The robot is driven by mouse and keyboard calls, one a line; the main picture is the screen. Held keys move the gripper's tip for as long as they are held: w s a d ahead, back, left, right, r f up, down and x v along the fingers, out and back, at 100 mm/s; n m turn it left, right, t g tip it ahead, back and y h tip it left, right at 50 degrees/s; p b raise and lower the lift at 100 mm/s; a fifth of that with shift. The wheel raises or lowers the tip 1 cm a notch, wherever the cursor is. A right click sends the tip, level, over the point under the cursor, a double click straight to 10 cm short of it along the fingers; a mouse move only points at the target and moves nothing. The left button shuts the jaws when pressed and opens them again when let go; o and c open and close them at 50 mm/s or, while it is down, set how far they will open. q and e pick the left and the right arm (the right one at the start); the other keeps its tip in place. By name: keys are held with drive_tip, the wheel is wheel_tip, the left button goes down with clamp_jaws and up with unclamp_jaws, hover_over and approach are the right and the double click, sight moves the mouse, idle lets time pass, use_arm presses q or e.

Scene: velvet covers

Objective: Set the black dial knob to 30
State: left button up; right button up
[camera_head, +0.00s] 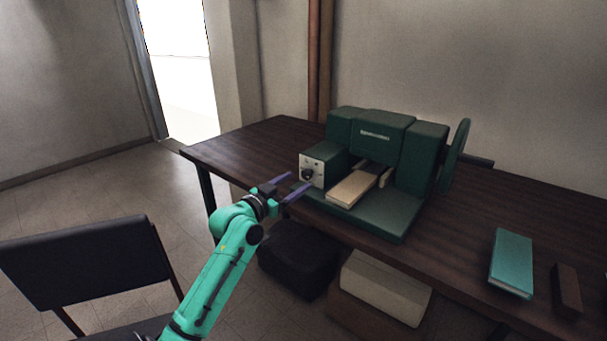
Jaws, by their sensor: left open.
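The black dial knob (307,174) sits on a pale square panel (316,168) at the left front of a dark green machine (375,142). The machine stands on a dark wooden table. The numbers on the dial are too small to read. My left gripper (291,184) reaches in from the lower left. Its two purple fingers are apart, with nothing seen between them. The fingertips are just left of the knob, and I cannot tell how far in front of it. My right gripper is not in view.
A cream book (353,187) lies on the machine's bed. A teal book (511,262) and a brown block (567,290) lie at the table's right. A black chair (88,262) stands at lower left. A black bag (298,257) and boxes (384,286) sit below the table.

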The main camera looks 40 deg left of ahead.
sight(304, 176)
use_arm(q)
drive_tip(key=w, duration=0.3)
drive_tip(key=shift+w+r, duration=0.1)
drive_tip(key=shift+r, duration=0.05)
drive_tip(key=shift+w, duration=0.45)
clamp_jaws()
